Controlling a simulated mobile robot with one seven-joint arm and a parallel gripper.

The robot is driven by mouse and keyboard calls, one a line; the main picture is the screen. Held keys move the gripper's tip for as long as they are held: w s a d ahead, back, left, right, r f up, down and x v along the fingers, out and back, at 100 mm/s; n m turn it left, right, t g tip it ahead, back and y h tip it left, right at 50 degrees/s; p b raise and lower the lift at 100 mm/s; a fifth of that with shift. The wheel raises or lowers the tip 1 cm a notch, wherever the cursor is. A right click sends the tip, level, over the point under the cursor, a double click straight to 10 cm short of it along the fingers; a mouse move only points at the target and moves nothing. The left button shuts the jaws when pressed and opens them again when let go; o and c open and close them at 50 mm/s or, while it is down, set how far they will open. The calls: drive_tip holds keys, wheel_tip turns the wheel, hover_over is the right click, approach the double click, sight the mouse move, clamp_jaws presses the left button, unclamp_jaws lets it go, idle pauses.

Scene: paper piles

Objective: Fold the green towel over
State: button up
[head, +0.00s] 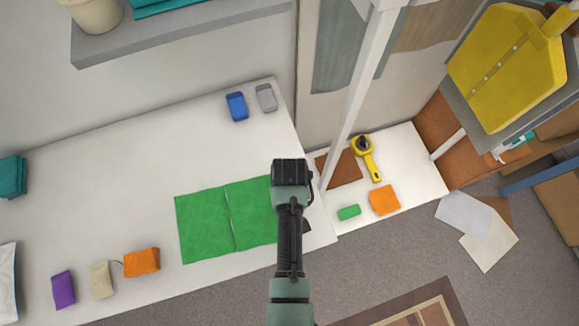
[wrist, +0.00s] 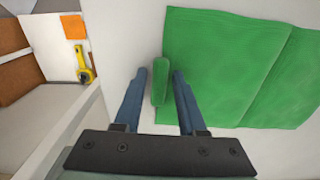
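The green towel (head: 206,225) lies flat on the white table (head: 110,190), with a crease line between two panels. My gripper (head: 290,172) is above its right edge and hides that part in the head view. In the wrist view the towel (wrist: 220,60) fills the right side. My gripper's two blue fingers (wrist: 159,75) are apart there. A narrow green strip (wrist: 160,85) stands between them beside the towel's edge, with gaps to both fingers. I cannot tell whether the strip is joined to the towel.
A lower white surface to the right holds a green block (head: 348,212), an orange pad (head: 384,200) and a yellow tool (head: 363,150). A blue box (head: 236,105) and grey box (head: 266,97) stand behind. An orange box (head: 141,262) stands left of the towel. A white post (head: 360,85) rises nearby.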

clamp_jaws()
idle(0.3)
